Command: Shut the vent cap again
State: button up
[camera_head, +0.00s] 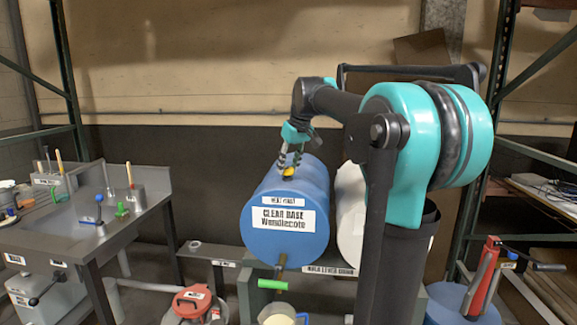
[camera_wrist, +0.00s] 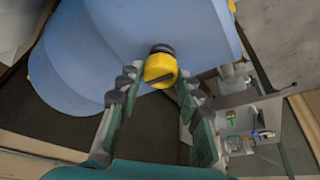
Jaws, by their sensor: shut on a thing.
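The blue drum (camera_head: 270,245) lies on its side on a stand, with a "CLEAR BASE" label on its front end. The yellow vent cap (camera_head: 288,176) is on top of the drum near the front end. My gripper (camera_head: 290,166) reaches down from above. In the wrist view my gripper's fingertips (camera_wrist: 159,82) are on either side of the cap, shut on it. I cannot tell how far the cap is turned.
A white drum (camera_head: 350,205) lies beside the blue one, partly behind my arm. A tap with a green handle (camera_head: 273,284) is below the drum's front. A grey bench (camera_head: 70,228) with tools stands at left. A red container (camera_head: 194,304) is on the floor.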

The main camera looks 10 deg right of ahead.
jog(key=m+h, duration=0.1)
jog(key=m, duration=0.2)
jog(key=shift+a+m, duration=0.15)
jog(key=shift+m, duration=0.25)
jog(key=m+h, duration=0.2)
jog(key=m, duration=0.2)
jog(key=shift+a+m, duration=0.15)
jog(key=shift+m, duration=0.15)
jog(key=m+h, duration=0.1)
jog(key=m, duration=0.3)
jog(key=shift+w+m+g+h, duration=0.1)
jog(key=shift+m+g+h, duration=0.2)
jog(key=shift+g+h, duration=0.1)
jog(key=shift+a+m+g+h, duration=0.1)
jog(key=shift+m+g+h, duration=0.2)
jog(key=shift+m, duration=0.8)
jog(key=shift+m+g+h, duration=0.2)
jog(key=shift+m+g, duration=0.2)
jog(key=shift+m, duration=0.7)
jog(key=o, duration=1.2)
jog(key=shift+c, duration=0.2)
